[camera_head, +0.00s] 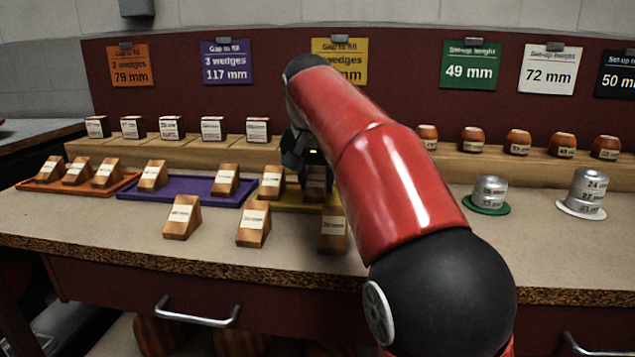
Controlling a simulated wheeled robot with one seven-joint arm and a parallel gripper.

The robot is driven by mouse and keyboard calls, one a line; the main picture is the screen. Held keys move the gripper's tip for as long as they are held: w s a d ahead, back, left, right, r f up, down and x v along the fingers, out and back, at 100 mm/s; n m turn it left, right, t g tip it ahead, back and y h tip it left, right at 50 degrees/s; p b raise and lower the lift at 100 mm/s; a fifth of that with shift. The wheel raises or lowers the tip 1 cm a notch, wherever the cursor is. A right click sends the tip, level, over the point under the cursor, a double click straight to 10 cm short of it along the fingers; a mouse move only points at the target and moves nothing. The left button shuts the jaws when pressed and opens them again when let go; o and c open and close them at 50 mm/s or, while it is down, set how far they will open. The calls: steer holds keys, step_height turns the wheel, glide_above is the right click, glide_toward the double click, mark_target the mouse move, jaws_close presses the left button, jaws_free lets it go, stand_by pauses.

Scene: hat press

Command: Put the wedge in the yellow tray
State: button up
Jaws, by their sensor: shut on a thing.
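My gripper (316,168) is over the yellow tray (290,208), partly hidden by my red arm. It is shut on a wooden wedge (317,186) with a pale label. This wedge is at the right part of the yellow tray; I cannot tell whether it touches the tray. Another wedge (271,183) stands at the left in the same tray. Three loose wedges stand on the bench in front: a left one (182,217), a middle one (254,224) and a right one (333,231).
An orange tray (48,187) holds three wedges and a purple tray (190,190) holds two. Labelled blocks stand on a wooden ledge (180,147) behind. Metal weights stand on a green disc (486,209) and a white disc (581,211) at right. The bench's front left is clear.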

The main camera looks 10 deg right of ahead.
steer(key=shift+f, duration=0.2)
steer(key=o, duration=1)
steer(key=shift+r, duration=0.1)
steer(key=shift+s+r, duration=0.1)
steer(key=shift+r, duration=0.45)
steer(key=p+v, duration=0.3)
steer(key=v, duration=0.8)
steer(key=shift+p, duration=0.4)
steer(key=shift+s, duration=0.15)
